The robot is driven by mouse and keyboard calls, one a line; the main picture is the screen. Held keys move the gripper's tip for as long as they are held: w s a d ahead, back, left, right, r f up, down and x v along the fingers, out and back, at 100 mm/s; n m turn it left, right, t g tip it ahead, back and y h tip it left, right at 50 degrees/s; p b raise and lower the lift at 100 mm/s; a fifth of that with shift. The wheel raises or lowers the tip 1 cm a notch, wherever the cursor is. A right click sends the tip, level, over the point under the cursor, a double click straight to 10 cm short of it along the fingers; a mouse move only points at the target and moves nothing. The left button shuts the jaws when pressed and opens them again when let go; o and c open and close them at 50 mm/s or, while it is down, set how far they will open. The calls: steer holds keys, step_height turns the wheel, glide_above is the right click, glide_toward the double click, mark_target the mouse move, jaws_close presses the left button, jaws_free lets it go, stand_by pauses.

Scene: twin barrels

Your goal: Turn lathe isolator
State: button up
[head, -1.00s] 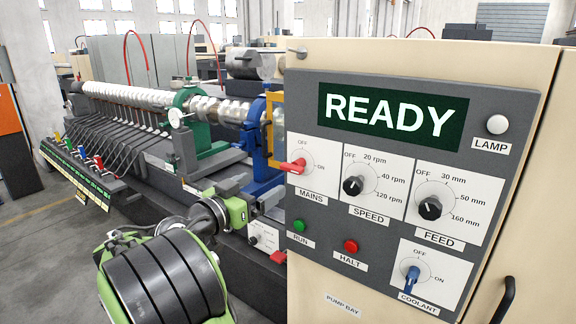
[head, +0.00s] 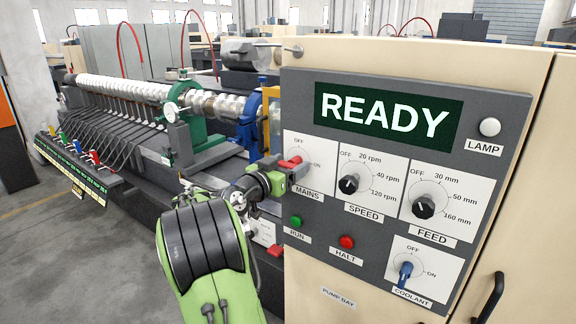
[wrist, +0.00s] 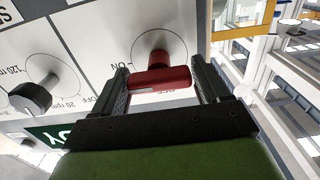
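The red MAINS switch handle (head: 291,161) is on the grey control panel (head: 400,88), on a white plate marked OFF and ON. In the wrist view the red handle (wrist: 160,78) lies crosswise between my two fingers, with its round hub behind it. My gripper (head: 284,175) is at this switch; its dark fingers (wrist: 160,85) are apart, one beside each end of the handle. I cannot tell if they touch it. In the head view my gripper hides the lower left of the dial. The panel's display reads READY.
SPEED knob (head: 348,184) and FEED knob (head: 424,207) are to the right. RUN button (head: 296,221), HALT button (head: 347,242) and blue COOLANT switch (head: 405,272) are below. The long machine (head: 150,92) with its screw stands behind my arm. Floor at the left is clear.

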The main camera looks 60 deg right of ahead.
steer(key=c, duration=0.6)
steer(key=shift+n, duration=0.4)
steer(key=n, duration=0.2)
steer(key=shift+w+n+p, duration=0.1)
steer(key=shift+n+p, duration=0.25)
steer(key=shift+n, duration=0.05)
steer(key=n+p, duration=0.1)
steer(key=n, duration=0.2)
steer(key=shift+n, duration=0.4)
steer(key=n+p, duration=0.4)
steer(key=n, duration=0.2)
steer(key=shift+w, duration=0.1)
steer(key=shift+f+n+p, duration=0.15)
steer(key=shift+n+p, duration=1.25)
steer(key=shift+n, duration=0.8)
